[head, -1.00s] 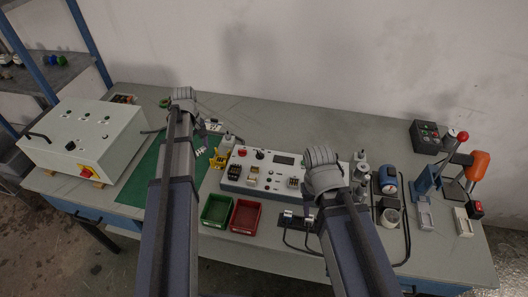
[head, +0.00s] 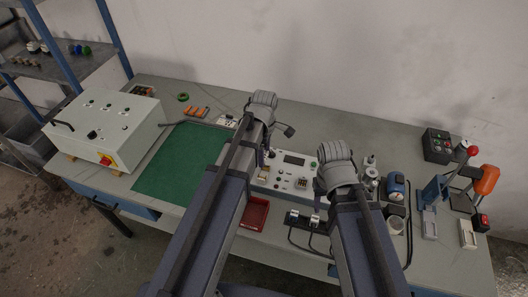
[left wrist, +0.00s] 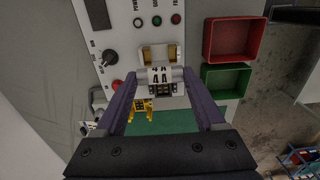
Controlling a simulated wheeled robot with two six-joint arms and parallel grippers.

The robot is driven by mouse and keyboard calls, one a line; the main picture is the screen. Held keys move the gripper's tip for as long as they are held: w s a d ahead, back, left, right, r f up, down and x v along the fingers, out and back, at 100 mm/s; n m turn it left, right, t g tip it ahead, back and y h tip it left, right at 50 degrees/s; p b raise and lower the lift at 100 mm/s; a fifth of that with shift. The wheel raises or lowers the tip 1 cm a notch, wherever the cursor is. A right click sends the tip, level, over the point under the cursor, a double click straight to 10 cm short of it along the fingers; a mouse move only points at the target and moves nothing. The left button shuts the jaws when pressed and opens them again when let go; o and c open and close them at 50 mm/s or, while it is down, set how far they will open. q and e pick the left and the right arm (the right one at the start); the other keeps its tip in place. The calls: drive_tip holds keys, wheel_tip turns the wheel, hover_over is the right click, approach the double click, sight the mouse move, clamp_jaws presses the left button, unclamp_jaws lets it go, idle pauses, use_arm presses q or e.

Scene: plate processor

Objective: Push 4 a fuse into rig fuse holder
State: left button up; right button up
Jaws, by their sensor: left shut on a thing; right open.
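My left gripper (left wrist: 160,85) is shut on a pale fuse (left wrist: 160,74) marked 4 A in the left wrist view. The fuse is close to a fuse holder (left wrist: 157,52) with yellowish sides on the rig panel (left wrist: 118,37); I cannot tell whether they touch. In the head view the left wrist is over the left part of the white rig (head: 291,183), and its fingertips and fuse are mostly hidden. My right gripper (head: 321,187) is open over the rig's right end, its fingers largely hidden by the arm.
A red bin (left wrist: 234,38) and a green bin (left wrist: 226,79) stand beside the rig. The green mat (head: 180,165) is clear. A lever press (head: 435,190) and bottles (head: 370,172) stand to the right, and a control cabinet (head: 105,125) to the left.

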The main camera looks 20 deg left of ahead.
use_arm(q)
drive_tip(key=shift+f, duration=0.15)
use_arm(e)
drive_tip(key=shift+f, duration=0.1)
use_arm(q)
wheel_tip(320, 180, down, 6)
drive_tip(key=b, duration=0.6)
use_arm(e)
wheel_tip(320, 180, down, 6)
drive_tip(key=shift+r, duration=0.1)
use_arm(q)
drive_tip(key=shift+f+b, duration=0.65)
drive_tip(key=shift+b, duration=0.1)
use_arm(e)
drive_tip(key=shift+f, duration=0.8)
idle(0.4)
use_arm(q)
drive_tip(key=o, duration=1.5)
drive_tip(key=shift+r, duration=0.15)
use_arm(e)
drive_tip(key=shift+r, duration=0.15)
use_arm(q)
wheel_tip(320, 180, up, 8)
drive_tip(key=p, duration=0.8)
drive_tip(key=shift+f, duration=0.2)
use_arm(e)
wheel_tip(320, 180, up, 8)
drive_tip(key=shift+f, duration=0.2)
